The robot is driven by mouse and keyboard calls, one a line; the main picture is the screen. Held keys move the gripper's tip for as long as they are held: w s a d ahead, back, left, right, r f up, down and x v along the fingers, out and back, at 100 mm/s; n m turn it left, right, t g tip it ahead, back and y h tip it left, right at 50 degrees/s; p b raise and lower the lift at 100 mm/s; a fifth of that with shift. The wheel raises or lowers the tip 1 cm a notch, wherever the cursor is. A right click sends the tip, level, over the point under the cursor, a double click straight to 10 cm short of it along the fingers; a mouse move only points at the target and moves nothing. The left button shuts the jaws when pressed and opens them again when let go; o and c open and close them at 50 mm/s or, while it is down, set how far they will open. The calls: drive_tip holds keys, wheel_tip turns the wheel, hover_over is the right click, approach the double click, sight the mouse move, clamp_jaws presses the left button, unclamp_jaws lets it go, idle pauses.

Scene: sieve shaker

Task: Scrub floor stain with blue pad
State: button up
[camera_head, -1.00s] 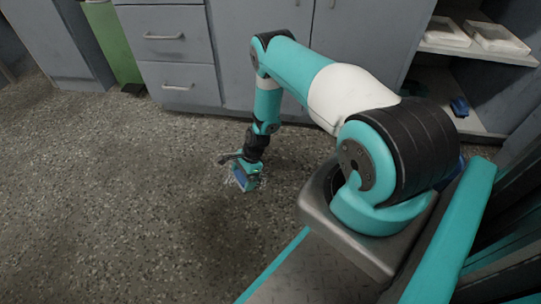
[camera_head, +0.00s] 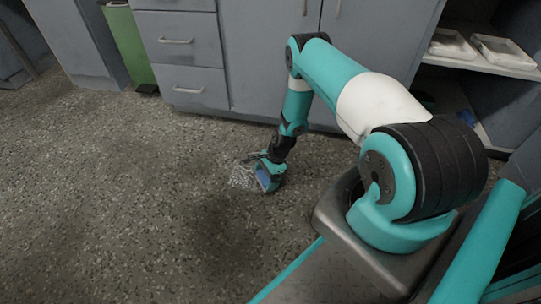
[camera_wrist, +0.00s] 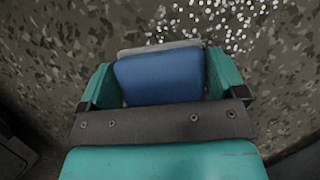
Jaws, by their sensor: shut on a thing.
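My gripper (camera_head: 270,172) is low at the floor in the head view, its jaws shut on the blue pad (camera_head: 265,180). In the wrist view, the blue pad (camera_wrist: 160,77), with a grey layer along its far edge, sits between the two teal fingers of my gripper (camera_wrist: 160,84). A pale, white-speckled stain (camera_head: 240,177) lies on the floor just left of the pad. White specks of this stain (camera_wrist: 215,22) also show beyond the pad in the wrist view. The pad's underside is hidden, so I cannot tell whether it touches the floor.
Grey drawers (camera_head: 178,62) and cupboard doors stand behind the arm. A green bin (camera_head: 127,45) is at the upper left. An open shelf with white trays (camera_head: 505,50) is at the right. A darker patch (camera_head: 215,222) marks the floor in front. The floor to the left is clear.

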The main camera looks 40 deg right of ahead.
drive_tip(key=shift+s+r+p, duration=0.1)
drive_tip(key=shift+r+p, duration=2)
drive_tip(key=shift+r, duration=0.65)
